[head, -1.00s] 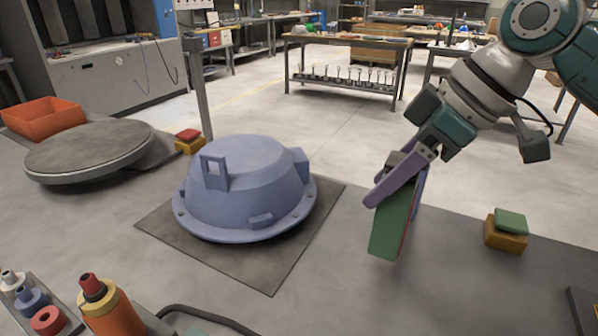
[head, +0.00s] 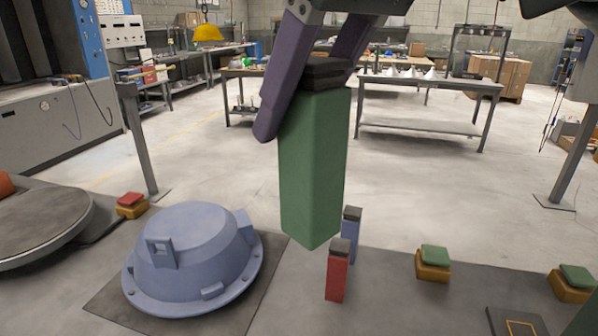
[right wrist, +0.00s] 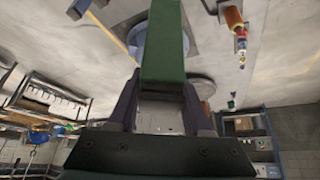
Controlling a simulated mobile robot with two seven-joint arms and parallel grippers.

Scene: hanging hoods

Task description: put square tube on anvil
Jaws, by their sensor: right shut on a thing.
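My right gripper (head: 306,98) is shut on a green square tube (head: 314,175) with a dark top end. The tube hangs nearly upright in the air, close to the head camera. In the right wrist view the green tube (right wrist: 164,45) extends away from between the fingers of my right gripper (right wrist: 160,95). I cannot tell for sure which thing is the anvil. A dark plate with an orange square outline (head: 518,324) lies at the lower right, partly cut off. My left gripper is not in view.
A blue-grey domed hood (head: 192,250) sits on a dark mat at the left. A red post (head: 337,275) and a blue post (head: 351,240) stand below the tube. Green-topped yellow blocks (head: 433,270) are at the right. Open floor lies behind.

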